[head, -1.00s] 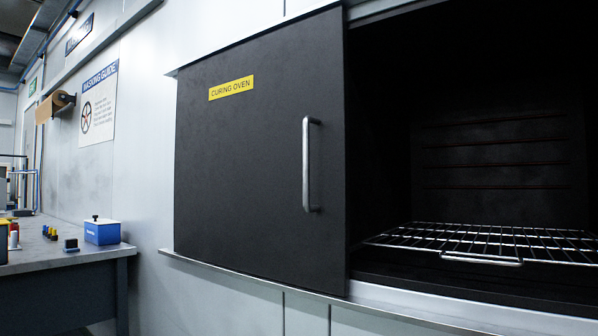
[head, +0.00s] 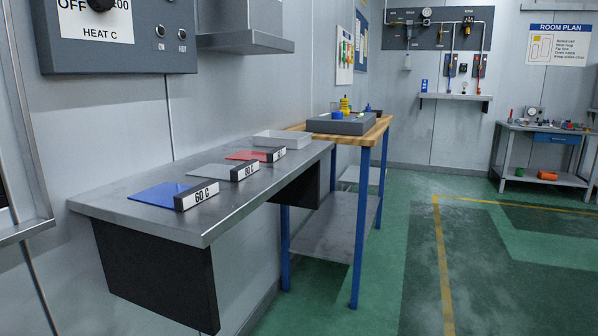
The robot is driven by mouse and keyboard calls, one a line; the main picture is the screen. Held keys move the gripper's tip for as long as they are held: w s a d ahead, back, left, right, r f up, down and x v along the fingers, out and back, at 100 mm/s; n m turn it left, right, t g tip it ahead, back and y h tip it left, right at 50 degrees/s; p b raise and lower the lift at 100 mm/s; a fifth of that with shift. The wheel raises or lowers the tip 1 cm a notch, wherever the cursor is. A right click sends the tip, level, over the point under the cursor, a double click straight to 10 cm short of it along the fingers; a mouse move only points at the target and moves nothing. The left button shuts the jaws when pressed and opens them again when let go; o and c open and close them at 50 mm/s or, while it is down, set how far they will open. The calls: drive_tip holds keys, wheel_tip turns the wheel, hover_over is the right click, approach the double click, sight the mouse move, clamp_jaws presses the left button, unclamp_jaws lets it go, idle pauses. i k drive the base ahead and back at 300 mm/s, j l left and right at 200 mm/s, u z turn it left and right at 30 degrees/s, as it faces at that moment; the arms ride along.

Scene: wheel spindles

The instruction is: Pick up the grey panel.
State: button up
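The grey panel (head: 212,171) lies flat on a grey metal shelf (head: 268,183) in the head view. It sits between a blue panel (head: 158,194) nearer to me and a red panel (head: 247,155) farther away. A small white block (head: 245,172) with a black-lettered label stands at its right end; the label is too small to read surely. The block in front of the blue panel (head: 196,195) reads 60 C. My gripper is not in view.
A pale, shallow tray (head: 284,141) sits farther along the shelf. Beyond it is a wooden-topped table (head: 375,130) with blue legs and a grey box (head: 341,124). A heat control box (head: 122,38) and a metal ledge (head: 245,42) overhang the wall side. The green floor (head: 400,240) at right is open.

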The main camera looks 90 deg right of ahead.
sight(214, 171)
drive_tip(key=z, duration=2.85)
